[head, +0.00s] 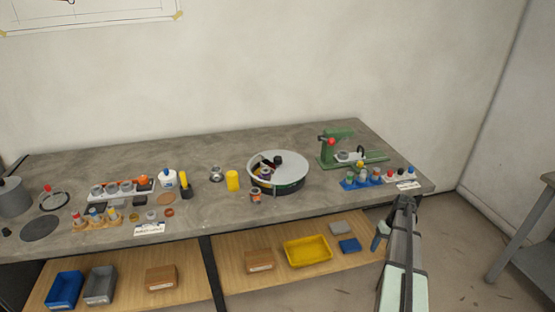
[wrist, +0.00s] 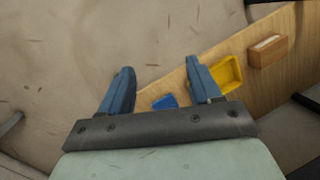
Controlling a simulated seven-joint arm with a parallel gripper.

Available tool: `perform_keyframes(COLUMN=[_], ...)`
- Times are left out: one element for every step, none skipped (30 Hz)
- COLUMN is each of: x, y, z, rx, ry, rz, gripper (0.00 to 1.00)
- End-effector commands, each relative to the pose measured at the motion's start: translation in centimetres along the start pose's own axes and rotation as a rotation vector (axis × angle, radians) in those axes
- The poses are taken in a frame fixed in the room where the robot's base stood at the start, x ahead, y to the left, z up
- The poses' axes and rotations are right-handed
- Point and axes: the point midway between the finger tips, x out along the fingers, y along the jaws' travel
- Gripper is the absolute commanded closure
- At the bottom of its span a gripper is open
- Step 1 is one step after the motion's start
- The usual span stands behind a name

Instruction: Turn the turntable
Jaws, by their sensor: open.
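The turntable (head: 290,167) is a round, light-topped disc with a dark-green side, on the workbench right of centre in the head view. A dark knob and several small items show in an opening or recess on its left part; they are too small to tell apart. My gripper (wrist: 163,93) is open and empty in the wrist view, its two blue fingers spread above the floor and the lower shelf. In the head view my arm stands at the right, in front of the bench's front edge, apart from the turntable. The turntable is not in the wrist view.
A yellow cylinder (head: 232,181) and a small can (head: 255,195) stand close to the turntable. A green press (head: 335,148) and a blue rack (head: 361,181) are to its right. A yellow bin (head: 308,251) lies on the lower shelf. Bare bench top (head: 215,150) shows behind.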

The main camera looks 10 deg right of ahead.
Motion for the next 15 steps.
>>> perform_keyframes(x=[-2.4, -3.6, -5.3, -6.6, -7.8, -9.6, -10.8, -12.2, -14.0, -15.3, -16.7, -18.5, -19.9, -21.3, -23.2], y=[0.9, 1.3, 1.9, 2.3, 2.7, 3.2, 3.5, 3.9, 4.5, 4.8, 5.1, 5.6, 5.9, 6.2, 6.6], z=[-1.3, -1.8, -2.4, -2.9, -3.2, -3.8, -4.1, -4.5, -4.9, -5.2, -5.4, -5.8, -6.0, -6.2, -6.4], rx=[0.025, 0.039, 0.059, 0.073, 0.088, 0.107, 0.121, 0.137, 0.156, 0.170, 0.184, 0.203, 0.217, 0.230, 0.249], ry=[0.022, 0.033, 0.048, 0.060, 0.070, 0.085, 0.095, 0.107, 0.121, 0.133, 0.144, 0.158, 0.169, 0.180, 0.194], rz=[0.005, 0.008, 0.012, 0.014, 0.017, 0.020, 0.022, 0.024, 0.027, 0.029, 0.031, 0.034, 0.035, 0.037, 0.040], gripper=[0.37, 0.37, 0.37, 0.37, 0.37, 0.37, 0.37, 0.37, 0.37, 0.37, 0.37, 0.37, 0.37, 0.37, 0.37])
